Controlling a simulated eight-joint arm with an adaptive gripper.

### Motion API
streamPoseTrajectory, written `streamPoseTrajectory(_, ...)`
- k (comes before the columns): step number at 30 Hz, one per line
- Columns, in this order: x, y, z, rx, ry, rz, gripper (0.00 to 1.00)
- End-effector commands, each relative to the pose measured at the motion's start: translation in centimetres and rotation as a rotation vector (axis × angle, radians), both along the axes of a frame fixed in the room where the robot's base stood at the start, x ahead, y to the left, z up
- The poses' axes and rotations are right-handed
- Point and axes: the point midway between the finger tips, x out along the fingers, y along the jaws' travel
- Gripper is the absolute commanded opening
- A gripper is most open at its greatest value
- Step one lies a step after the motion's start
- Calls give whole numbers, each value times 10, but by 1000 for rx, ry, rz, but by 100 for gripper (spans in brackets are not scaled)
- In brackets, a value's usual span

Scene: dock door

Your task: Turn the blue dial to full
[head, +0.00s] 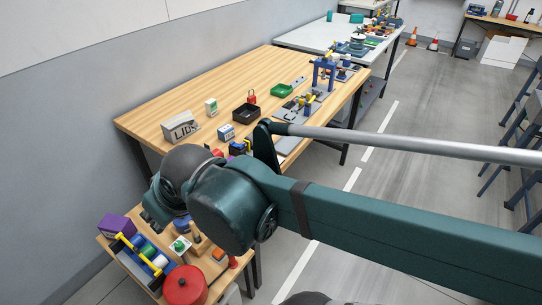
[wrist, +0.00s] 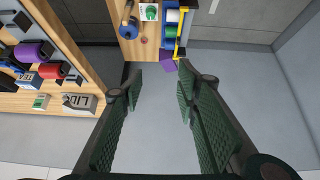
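A round blue piece that looks like the blue dial (wrist: 128,29) stands on the small wooden table at the top of the wrist view. I cannot make out its pointer or setting. In the head view a bit of blue (head: 182,221) shows on the small table, mostly hidden by my arm. My gripper (wrist: 160,82) is open, with nothing between its green ribbed fingers. It hangs over the floor in the wrist view, apart from the blue piece. In the head view my gripper is largely hidden behind my wrist.
The small table also holds a green knob on a white plate (head: 180,246), a purple box (head: 117,226), a blue rack with yellow handles (head: 145,253) and a red pot (head: 185,287). A long workbench (head: 185,95) with a LIDS box (head: 180,127) stands behind. A grey wall lies left.

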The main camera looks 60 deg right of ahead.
Motion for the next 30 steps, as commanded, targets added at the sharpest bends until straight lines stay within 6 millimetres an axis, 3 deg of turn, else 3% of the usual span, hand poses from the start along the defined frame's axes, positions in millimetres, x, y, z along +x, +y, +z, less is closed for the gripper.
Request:
streamPoseTrajectory(11, 22, -50, 18, -61, 88, -6, 32)
streamPoseTrajectory(30, 47, -164, 28, -128, 278, 16, 32)
